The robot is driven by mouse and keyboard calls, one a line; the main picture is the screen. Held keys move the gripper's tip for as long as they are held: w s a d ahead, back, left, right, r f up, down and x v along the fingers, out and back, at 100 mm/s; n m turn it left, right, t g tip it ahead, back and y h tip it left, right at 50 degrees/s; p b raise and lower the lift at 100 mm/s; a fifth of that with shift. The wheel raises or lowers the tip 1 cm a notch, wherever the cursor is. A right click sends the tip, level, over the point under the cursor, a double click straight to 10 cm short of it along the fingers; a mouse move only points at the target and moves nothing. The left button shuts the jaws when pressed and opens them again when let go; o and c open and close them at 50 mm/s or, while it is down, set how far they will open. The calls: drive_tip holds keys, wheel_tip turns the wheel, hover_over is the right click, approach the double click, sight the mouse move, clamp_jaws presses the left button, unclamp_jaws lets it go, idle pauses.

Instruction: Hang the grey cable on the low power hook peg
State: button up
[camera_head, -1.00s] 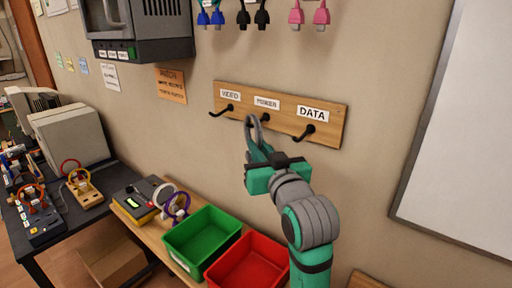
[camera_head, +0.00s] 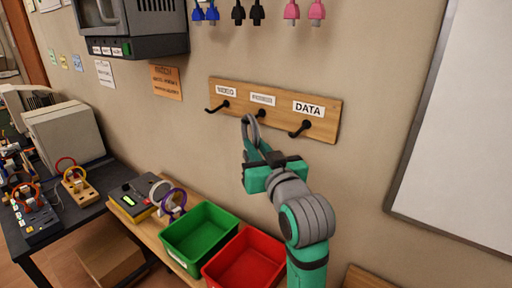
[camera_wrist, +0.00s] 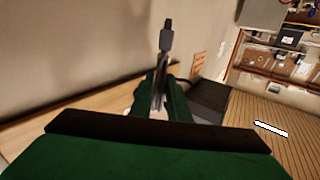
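My gripper (camera_head: 262,156) is shut on the grey cable (camera_head: 249,125), a loop standing up from the fingers in front of the wooden peg board (camera_head: 233,104). The black middle peg (camera_head: 261,113), under the small power label (camera_head: 263,100), is just beside the top of the loop. The cable looks not hung on it, though the exact gap cannot be told. In the wrist view the grey cable (camera_wrist: 159,96) shows edge-on between the green fingers; a dark upright piece above it is unclear.
The video peg (camera_head: 218,107) is left and the data peg (camera_head: 300,129) right on the same board. Below are a green bin (camera_head: 199,237) and a red bin (camera_head: 245,262). Blue, black and pink cables hang above.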

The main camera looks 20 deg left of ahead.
drive_tip(key=o, duration=0.3)
